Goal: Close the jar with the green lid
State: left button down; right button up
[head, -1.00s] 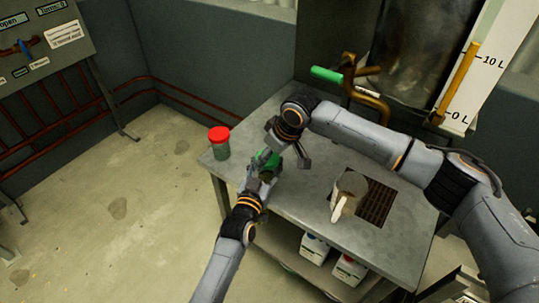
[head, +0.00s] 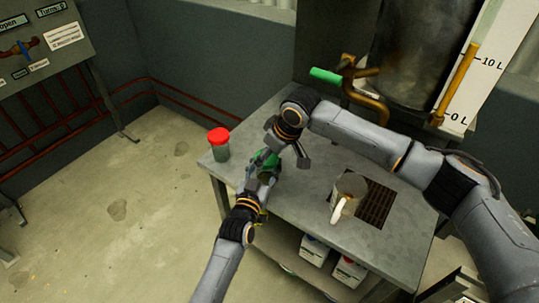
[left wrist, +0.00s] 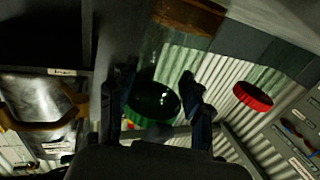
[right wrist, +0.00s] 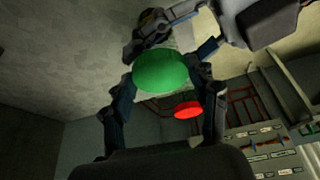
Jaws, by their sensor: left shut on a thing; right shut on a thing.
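The green lid (right wrist: 160,71) is between the fingers of my right gripper (right wrist: 160,88), which is shut on it. In the head view the lid (head: 268,158) shows as a small green patch between my two grippers, above the table's left part. My left gripper (head: 263,178) is shut on a clear glass jar and comes up from below, close to the lid. In the left wrist view the jar (left wrist: 165,50) is dim and see-through, with the dark green lid (left wrist: 155,102) at its end. The lid and jar are together or nearly so; I cannot tell whether the lid is seated.
A jar with a red lid (head: 218,136) stands at the metal table's (head: 310,195) left corner. A pale mug (head: 349,190) stands beside a dark grate (head: 376,205). A tank with brass pipes (head: 368,98) is behind. White containers (head: 314,250) sit on the lower shelf.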

jog(key=shift+s+f, duration=0.1)
jog(key=shift+f, duration=1)
dwell(0.6)
jog(key=shift+r, duration=0.1)
jog(key=shift+r, duration=0.25)
jog(key=shift+a+r, duration=0.1)
jog(key=shift+r, duration=0.35)
dwell(0.5)
jog(key=shift+w+f, duration=0.2)
jog(key=shift+f, duration=0.3)
dwell(0.3)
